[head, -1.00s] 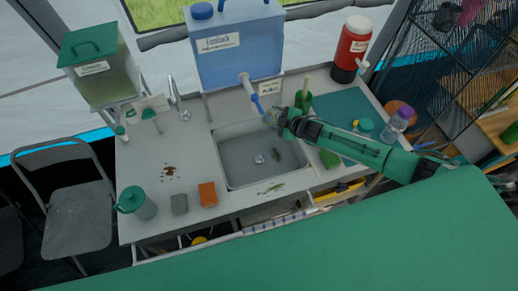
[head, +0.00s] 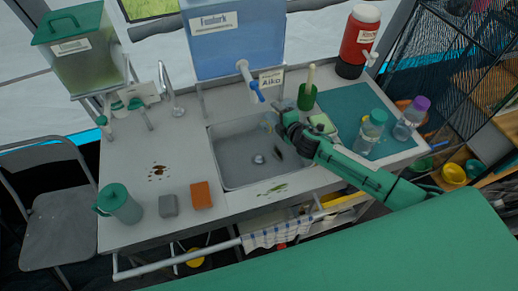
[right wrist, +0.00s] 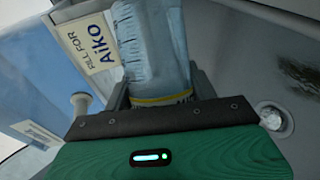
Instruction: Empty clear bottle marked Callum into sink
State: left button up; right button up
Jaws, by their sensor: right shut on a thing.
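My right gripper (head: 274,124) is above the back right part of the sink (head: 232,172), shut on a clear bottle. In the right wrist view the gripper (right wrist: 160,92) holds this clear bottle (right wrist: 155,45), bluish and ribbed with a yellow band near the jaws. No name can be read on it, and its far end is out of the picture. In the head view it is small and mostly hidden by the gripper. The sink drain (head: 258,159) shows below. My left gripper is not in view.
A blue tank (head: 235,50) with a spigot stands behind the sink, beside a card reading Aiko (head: 271,78). A sponge (head: 202,195) and a jug (head: 117,206) are left.

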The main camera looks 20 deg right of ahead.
jog(key=shift+t+b, duration=0.3)
jog(key=shift+b, duration=0.05)
jog(key=shift+s+a+f+n+t+h+b, duration=0.15)
jog(key=shift+n+t+h+b, duration=0.15)
jog(key=shift+n+b, duration=0.6)
jog(key=shift+b, duration=0.35)
jog(key=shift+w+d, duration=0.25)
jog(key=shift+w, duration=0.05)
jog(key=shift+s+a+r+n+t+b, duration=0.2)
jog(key=shift+r+n+t+b, duration=0.3)
jog(key=shift+r+n+b, duration=0.35)
dwell(0.8)
jog(key=shift+a+n, duration=0.1)
jog(key=shift+n, duration=0.15)
